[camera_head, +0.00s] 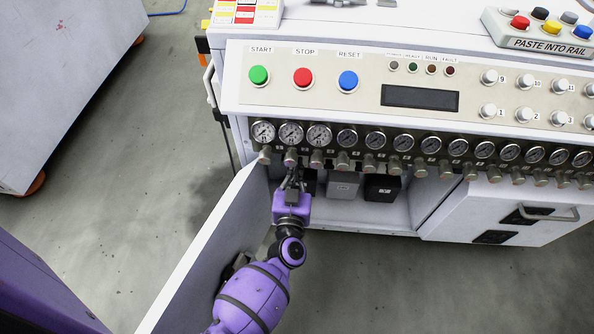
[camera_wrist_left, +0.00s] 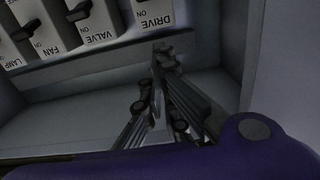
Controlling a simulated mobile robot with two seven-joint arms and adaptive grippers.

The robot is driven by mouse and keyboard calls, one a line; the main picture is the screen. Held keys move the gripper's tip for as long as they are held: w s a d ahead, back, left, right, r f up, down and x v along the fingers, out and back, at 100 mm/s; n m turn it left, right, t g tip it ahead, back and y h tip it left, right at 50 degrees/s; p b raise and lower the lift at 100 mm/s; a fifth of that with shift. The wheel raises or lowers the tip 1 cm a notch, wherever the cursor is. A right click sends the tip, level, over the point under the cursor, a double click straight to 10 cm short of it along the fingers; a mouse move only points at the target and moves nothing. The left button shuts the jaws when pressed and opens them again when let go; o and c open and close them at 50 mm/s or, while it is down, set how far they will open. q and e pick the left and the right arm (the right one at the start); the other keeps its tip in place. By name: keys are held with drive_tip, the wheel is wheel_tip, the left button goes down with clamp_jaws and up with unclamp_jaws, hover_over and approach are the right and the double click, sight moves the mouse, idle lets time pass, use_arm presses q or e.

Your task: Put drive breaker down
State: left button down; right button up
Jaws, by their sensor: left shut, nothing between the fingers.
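The drive breaker's label plate, marked DRIVE (camera_wrist_left: 155,22), is at the top of the left wrist view, at the right end of the row of breakers. Its lever is outside that view, so its position cannot be seen. In the head view the breaker row is hidden under the gauge row. My left gripper (camera_head: 292,178) reaches into the open cabinet below the gauges. In the left wrist view its fingers (camera_wrist_left: 158,65) are shut and empty, just below the DRIVE label; I cannot tell whether they touch the panel. My right gripper is not in view.
Breakers marked VALVE (camera_wrist_left: 98,37), FAN (camera_wrist_left: 46,51) and LAMP (camera_wrist_left: 13,64) sit left of DRIVE. The open cabinet door (camera_head: 205,250) stands left of my arm. Pressure gauges (camera_head: 375,141) with valves overhang the opening. A black box (camera_head: 382,187) stands inside.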

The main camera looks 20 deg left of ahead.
use_arm(q)
drive_tip(key=w+f+b, duration=0.1)
drive_tip(key=w, duration=0.1)
drive_tip(key=w+a+f+b, duration=0.1)
drive_tip(key=w, duration=0.1)
drive_tip(key=w+b, duration=0.1)
drive_tip(key=shift+w+a+f, duration=0.35)
drive_tip(key=shift+w+f, duration=0.05)
drive_tip(key=shift+s+d+f+b, duration=0.1)
drive_tip(key=shift+s+f+b, duration=0.3)
drive_tip(key=shift+f, duration=0.2)
